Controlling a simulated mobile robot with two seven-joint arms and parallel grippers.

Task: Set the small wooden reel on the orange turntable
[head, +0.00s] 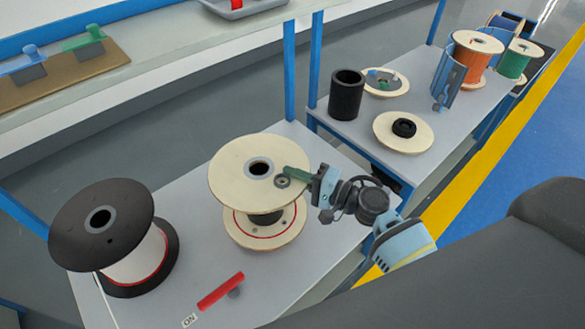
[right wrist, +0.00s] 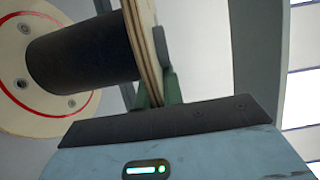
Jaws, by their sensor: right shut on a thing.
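The small wooden reel (head: 240,165) has pale wooden flanges and a dark core. It stands roughly upright at the middle of the near table in the head view. My right gripper (head: 285,180) is shut on the right edge of its upper flange. In the right wrist view, the green fingers (right wrist: 160,88) lie on either side of the flange edge, and the dark core (right wrist: 80,48) shows behind. I cannot tell whether the reel touches the table or hangs just above it. No orange turntable is recognisable; anything under the reel is hidden. My left gripper is not in view.
A large black-flanged reel (head: 75,240) stands at left. A red-handled switch (head: 220,291) marked ON lies at the front. On the second table are a black cylinder (head: 346,97), a wooden disc with a black hub (head: 385,133) and an orange spool (head: 487,45).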

